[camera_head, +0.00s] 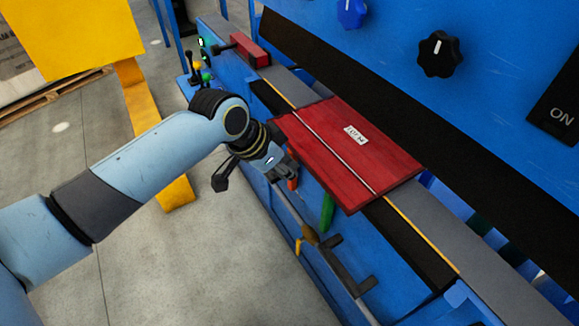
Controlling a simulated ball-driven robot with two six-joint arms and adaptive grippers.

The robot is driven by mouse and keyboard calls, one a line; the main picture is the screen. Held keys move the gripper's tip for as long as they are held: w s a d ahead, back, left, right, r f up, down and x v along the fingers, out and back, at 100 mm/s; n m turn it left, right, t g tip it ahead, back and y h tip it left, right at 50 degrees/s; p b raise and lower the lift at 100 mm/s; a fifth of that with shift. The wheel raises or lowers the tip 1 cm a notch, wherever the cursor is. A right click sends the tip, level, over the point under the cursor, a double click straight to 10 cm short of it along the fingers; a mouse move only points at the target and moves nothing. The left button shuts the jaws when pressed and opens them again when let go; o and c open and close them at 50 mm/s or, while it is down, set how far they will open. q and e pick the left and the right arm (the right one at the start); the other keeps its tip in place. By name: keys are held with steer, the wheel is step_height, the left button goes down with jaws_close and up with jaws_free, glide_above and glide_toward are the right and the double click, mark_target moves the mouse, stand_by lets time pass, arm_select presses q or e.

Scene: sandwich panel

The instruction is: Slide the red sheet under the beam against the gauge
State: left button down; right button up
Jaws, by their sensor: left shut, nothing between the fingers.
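The red sheet (372,157) lies across the machine bed, with a pale line along it and a small white label. Its near part overhangs the front of the bed, and its far edge lies close to the black lower face of the beam (400,98). My left gripper (288,174) is shut and empty at the near left edge of the sheet; I cannot tell whether it touches. A red block (250,49) sits on the bed farther left, apart from the sheet; I cannot tell whether it is the gauge. My right gripper is not in view.
The grey bed strip (480,259) is bare right of the sheet. Levers (195,72) stand at the machine's far left end, and handles (345,275) stick out below its front. A yellow post (150,120) stands left, behind my arm. Floor in front is clear.

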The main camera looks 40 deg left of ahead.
arm_select(q)
steer(key=shift+w+d+r+p, duration=0.1)
steer(key=shift+w+d+p, duration=0.15)
steer(key=shift+w, duration=0.4)
steer(key=shift+w+d+p, duration=0.15)
steer(key=shift+w+d, duration=0.05)
steer(key=shift+w, duration=0.4)
steer(key=shift+s, duration=0.1)
